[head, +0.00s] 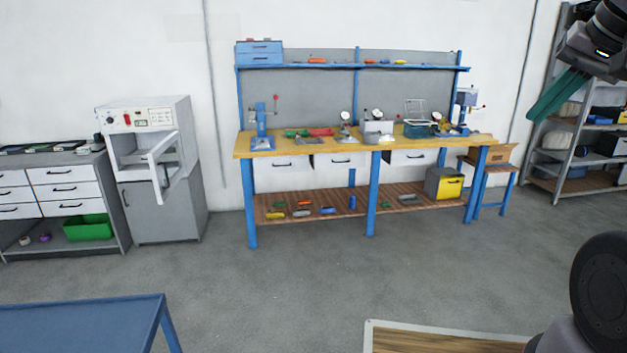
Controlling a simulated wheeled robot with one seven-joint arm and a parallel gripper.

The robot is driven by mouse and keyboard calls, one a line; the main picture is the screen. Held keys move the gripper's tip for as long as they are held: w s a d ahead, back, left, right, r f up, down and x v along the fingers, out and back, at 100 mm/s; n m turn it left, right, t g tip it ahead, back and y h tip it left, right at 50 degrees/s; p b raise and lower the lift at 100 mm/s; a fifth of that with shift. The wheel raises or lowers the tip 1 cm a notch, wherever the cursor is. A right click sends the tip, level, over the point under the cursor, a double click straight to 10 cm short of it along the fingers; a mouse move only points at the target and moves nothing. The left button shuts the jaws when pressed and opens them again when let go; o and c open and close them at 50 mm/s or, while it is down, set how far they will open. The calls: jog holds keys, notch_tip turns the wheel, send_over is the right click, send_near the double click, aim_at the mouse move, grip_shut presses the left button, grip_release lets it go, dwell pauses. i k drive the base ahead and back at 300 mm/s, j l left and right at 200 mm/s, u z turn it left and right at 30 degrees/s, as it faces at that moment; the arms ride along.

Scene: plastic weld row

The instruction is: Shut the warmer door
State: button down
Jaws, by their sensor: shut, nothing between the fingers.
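The warmer (116,120) is a white box with a control panel of knobs and a red switch on its front. It stands on a grey cabinet at the left. Its door (163,160) is a white frame standing open, swung out toward the front right, so the opening shows. My gripper (541,111) is at the upper right, its teal fingers together and empty, pointing down and left. It is far from the door, across the whole workbench, and touches nothing that I can see.
A blue workbench (240,147) with tools stands along the back wall. A drawer unit (70,174) is left of the warmer. A shelf rack (560,105) is at the right. A blue table (80,318) and a wooden-topped surface (430,342) are in front. Grey floor between is clear.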

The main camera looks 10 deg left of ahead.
aim_at(162, 191)
jog(key=i+u, duration=0.8)
jog(key=i, duration=0.15)
jog(key=i+l+u, duration=0.2)
jog(key=i+u, duration=0.15)
jog(key=i+j+u, duration=0.2)
jog(key=i+u, duration=0.25)
jog(key=i, duration=0.3)
jog(key=i+u, duration=0.4)
jog(key=i, duration=0.3)
jog(key=i+l+u, duration=0.3)
jog(key=i+u, duration=0.15)
jog(key=i, duration=0.25)
